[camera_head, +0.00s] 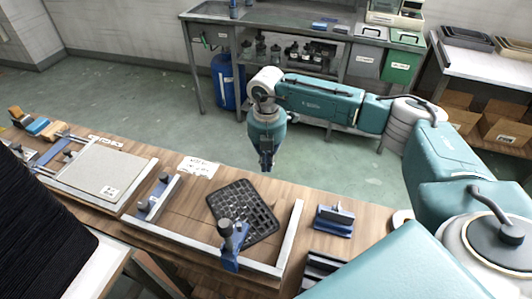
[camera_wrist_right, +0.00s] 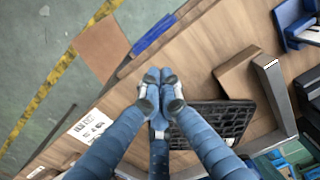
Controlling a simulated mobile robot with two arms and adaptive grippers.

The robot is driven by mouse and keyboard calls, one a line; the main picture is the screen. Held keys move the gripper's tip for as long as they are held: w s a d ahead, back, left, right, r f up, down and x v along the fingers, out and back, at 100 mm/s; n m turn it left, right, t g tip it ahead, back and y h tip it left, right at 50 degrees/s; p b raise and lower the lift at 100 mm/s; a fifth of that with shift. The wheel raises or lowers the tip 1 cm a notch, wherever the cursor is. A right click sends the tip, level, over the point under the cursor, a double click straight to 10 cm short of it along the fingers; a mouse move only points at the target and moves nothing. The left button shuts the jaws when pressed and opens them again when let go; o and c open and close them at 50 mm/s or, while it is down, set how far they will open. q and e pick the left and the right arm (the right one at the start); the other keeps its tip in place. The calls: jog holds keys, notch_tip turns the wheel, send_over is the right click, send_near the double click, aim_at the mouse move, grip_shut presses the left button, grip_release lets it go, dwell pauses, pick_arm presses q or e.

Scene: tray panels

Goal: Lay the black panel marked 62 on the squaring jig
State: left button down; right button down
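A black gridded panel (camera_head: 258,218) lies on the wooden bench inside the squaring jig (camera_head: 291,238), turned at an angle to its metal rails. No number is readable on it. A blue clamp (camera_head: 231,258) at the jig's front hides its near corner. In the right wrist view the panel (camera_wrist_right: 232,118) is partly behind a finger. My right gripper (camera_head: 266,160) points down near the bench's far edge, beyond the panel and apart from it. Its fingertips (camera_wrist_right: 160,80) are together with nothing seen between them. My left gripper is not in view.
A grey panel (camera_head: 98,171) lies in another metal frame to the left. A blue holder (camera_head: 334,221) stands right of the jig. A dark ribbed stack (camera_head: 38,235) stands at the left front. Open floor lies beyond the bench.

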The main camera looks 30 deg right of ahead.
jog(key=f, duration=0.3)
jog(key=shift+s+a+f+p, duration=0.1)
jog(key=shift+a+p, duration=0.1)
jog(key=shift+p, duration=0.2)
jog(key=shift+s+a+p, duration=0.3)
jog(key=shift+a, duration=0.25)
jog(key=shift+s+a+p, duration=0.3)
jog(key=shift+a, duration=0.25)
jog(key=shift+s+a, duration=0.35)
jog(key=shift+a, duration=0.2)
jog(key=shift+s+a, duration=0.4)
jog(key=shift+a, duration=0.25)
